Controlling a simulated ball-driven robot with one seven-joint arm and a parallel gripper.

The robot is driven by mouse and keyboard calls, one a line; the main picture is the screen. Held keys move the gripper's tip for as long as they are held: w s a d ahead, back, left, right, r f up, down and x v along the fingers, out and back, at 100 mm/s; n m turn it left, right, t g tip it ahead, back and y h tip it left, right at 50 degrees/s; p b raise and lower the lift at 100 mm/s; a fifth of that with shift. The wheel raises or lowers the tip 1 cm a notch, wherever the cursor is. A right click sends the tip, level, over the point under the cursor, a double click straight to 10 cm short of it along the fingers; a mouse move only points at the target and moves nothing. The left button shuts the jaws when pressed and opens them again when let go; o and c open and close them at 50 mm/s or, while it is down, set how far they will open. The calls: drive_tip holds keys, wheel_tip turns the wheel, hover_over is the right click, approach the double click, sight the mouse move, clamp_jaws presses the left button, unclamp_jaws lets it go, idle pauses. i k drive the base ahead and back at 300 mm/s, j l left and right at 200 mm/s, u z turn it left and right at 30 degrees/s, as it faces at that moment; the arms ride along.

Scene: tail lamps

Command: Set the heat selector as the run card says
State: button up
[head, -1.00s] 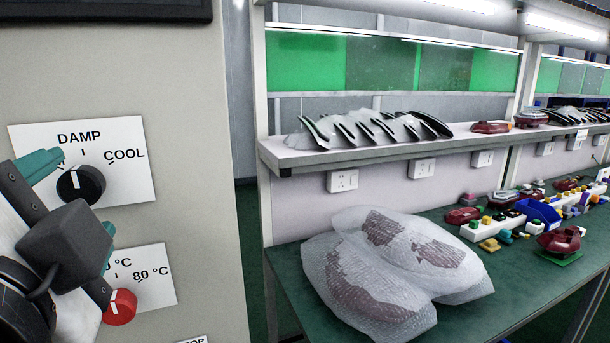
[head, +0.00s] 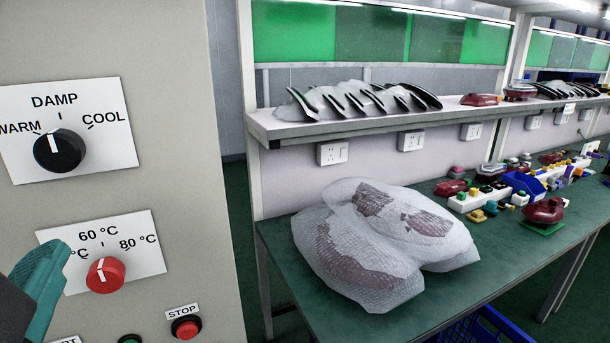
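The heat selector is a red knob (head: 105,274) on a white plate (head: 148,262) on the beige panel. Its plate reads 60 °C at the top and 80 °C at the right; the left label is partly hidden by my gripper. The knob's white line points roughly up, near the 60 °C mark, leaning slightly left. My gripper (head: 42,288) shows at the lower left edge as teal finger pieces, left of the red knob and apart from it in the picture. Its opening cannot be made out. No run card is readable in view.
Above is a black knob (head: 59,150) marked WARM, DAMP and COOL. Below are a red STOP button (head: 186,327) and a partly visible green button (head: 130,340). Right of the panel, a green bench (head: 290,285) holds wrapped lamps (head: 385,245) and small parts.

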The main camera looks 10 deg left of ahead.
sight(105, 276)
drive_tip(key=u, duration=1)
